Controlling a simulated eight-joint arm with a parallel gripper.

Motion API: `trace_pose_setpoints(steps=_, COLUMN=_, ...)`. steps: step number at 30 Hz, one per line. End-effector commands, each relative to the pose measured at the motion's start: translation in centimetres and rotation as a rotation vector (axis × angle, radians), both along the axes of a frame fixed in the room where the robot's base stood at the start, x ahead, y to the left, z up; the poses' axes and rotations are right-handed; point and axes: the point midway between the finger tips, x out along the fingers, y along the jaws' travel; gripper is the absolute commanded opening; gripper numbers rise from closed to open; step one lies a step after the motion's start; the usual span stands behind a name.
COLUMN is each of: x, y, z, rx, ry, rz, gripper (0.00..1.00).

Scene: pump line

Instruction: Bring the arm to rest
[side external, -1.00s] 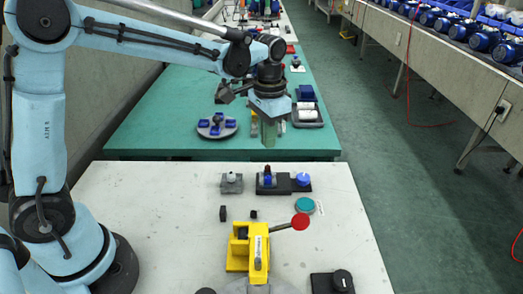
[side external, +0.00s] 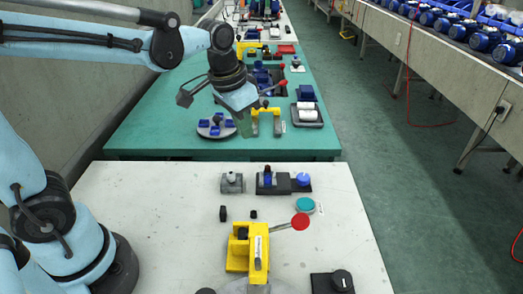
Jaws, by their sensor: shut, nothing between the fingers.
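My gripper (side external: 245,124) hangs from the wrist of my arm over the green table (side external: 160,135), in the upper middle of the side external view. It is tilted down and to the right. It is shut and holds nothing. Its tips are small and blend with the green table top. It appears just left of a yellow bracket (side external: 255,119) and right of a round grey plate with blue parts (side external: 204,131). I cannot tell its exact height above the table.
On the near white table (side external: 130,190) stand a yellow clamp with a red-knobbed lever (side external: 259,250), a grey block (side external: 231,183), a black fixture (side external: 284,187) and a teal disc (side external: 305,206). The near table's left middle is clear.

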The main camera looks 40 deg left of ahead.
Motion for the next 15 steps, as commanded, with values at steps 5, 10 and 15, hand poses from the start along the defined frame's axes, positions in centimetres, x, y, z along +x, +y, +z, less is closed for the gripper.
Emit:
trace_pose_setpoints(steps=5, x=-3.3, y=0.7, z=0.2, rx=-0.016, ry=-0.127, rz=0.052, gripper=0.0)
trace_pose_setpoints(steps=10, x=-5.7, y=1.3, z=-0.4, rx=-0.033, ry=-0.243, rz=0.099, gripper=0.0)
trace_pose_setpoints(steps=15, x=-7.2, y=1.6, z=-1.2, rx=-0.047, ry=-0.327, rz=0.13, gripper=0.0)
